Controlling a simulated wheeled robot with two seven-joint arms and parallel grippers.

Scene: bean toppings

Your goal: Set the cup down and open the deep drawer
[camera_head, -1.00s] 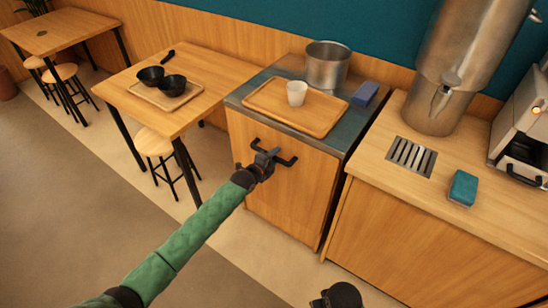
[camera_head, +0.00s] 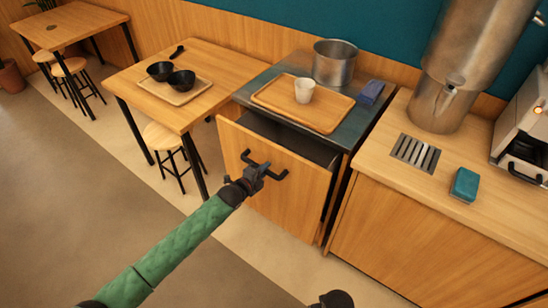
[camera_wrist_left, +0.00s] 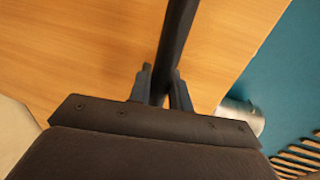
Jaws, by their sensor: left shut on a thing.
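The white cup (camera_head: 304,90) stands upright on a wooden tray (camera_head: 270,98) on top of the cabinet. The deep drawer (camera_head: 300,205) below it is pulled partly out, with a dark gap showing behind its wooden front. My left gripper (camera_head: 254,173) is shut on the drawer's black handle (camera_head: 276,172). In the left wrist view the fingers (camera_wrist_left: 160,88) close on both sides of the dark bar (camera_wrist_left: 178,40), with the drawer front (camera_wrist_left: 90,50) behind it. My right arm shows only as a dark piece at the bottom edge; its fingers are not visible.
A metal pot (camera_head: 334,62) and a blue-purple block (camera_head: 371,92) stand on the cabinet top. To the right is a counter with a drain grate (camera_head: 415,153), a teal sponge (camera_head: 465,185) and a metal urn (camera_head: 450,90). Left is a table (camera_head: 150,112) with black bowls. The floor before the drawer is clear.

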